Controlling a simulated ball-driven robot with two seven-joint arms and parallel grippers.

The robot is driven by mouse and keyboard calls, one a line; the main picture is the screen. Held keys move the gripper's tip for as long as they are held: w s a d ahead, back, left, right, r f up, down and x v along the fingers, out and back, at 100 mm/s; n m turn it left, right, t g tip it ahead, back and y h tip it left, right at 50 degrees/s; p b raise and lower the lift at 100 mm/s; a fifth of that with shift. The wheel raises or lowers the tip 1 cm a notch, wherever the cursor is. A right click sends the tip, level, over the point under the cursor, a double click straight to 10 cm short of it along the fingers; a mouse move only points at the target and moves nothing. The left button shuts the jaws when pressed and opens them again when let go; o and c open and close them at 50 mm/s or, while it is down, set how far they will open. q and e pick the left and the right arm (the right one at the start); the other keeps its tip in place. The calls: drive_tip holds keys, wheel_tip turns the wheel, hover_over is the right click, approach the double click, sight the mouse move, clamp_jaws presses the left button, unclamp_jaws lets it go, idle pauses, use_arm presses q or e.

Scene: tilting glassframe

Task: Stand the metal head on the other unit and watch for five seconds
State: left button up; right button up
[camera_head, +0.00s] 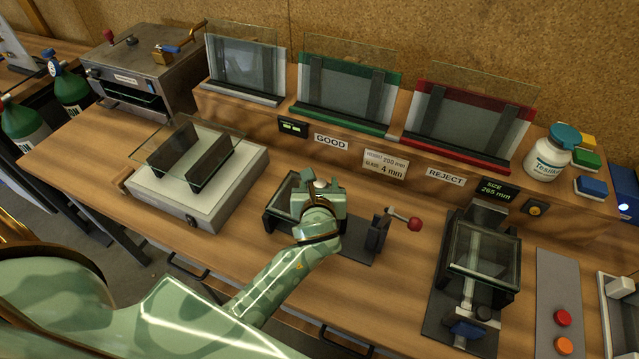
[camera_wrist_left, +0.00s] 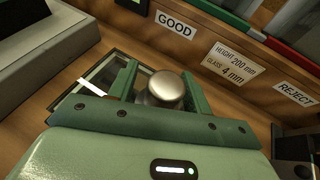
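The metal head (camera_wrist_left: 166,88) is a silvery, rounded knob between the fingers of my left gripper (camera_wrist_left: 163,82) in the left wrist view. The fingers stand apart on its two sides; whether they press on it is unclear, and its lower part is hidden. In the head view my left gripper (camera_head: 320,192) is over a dark-framed unit (camera_head: 281,203) in the middle of the bench, covering much of it. Another dark unit with a glass top (camera_head: 484,252) stands at the right, clear of my gripper. My right gripper is not in view.
A red-knobbed lever (camera_head: 413,224) stands right of my gripper. A pale box with upright dark plates and glass (camera_head: 190,200) is at left. Framed glass panes (camera_head: 345,112) stand on the raised shelf behind. A panel with red and orange buttons (camera_head: 560,290) lies far right.

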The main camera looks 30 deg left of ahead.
use_arm(q)
drive_tip(key=shift+r, duration=0.25)
drive_tip(key=p+v, duration=0.7)
drive_tip(key=v, duration=0.5)
drive_tip(key=shift+f, duration=0.2)
drive_tip(key=shift+s+d, duration=0.1)
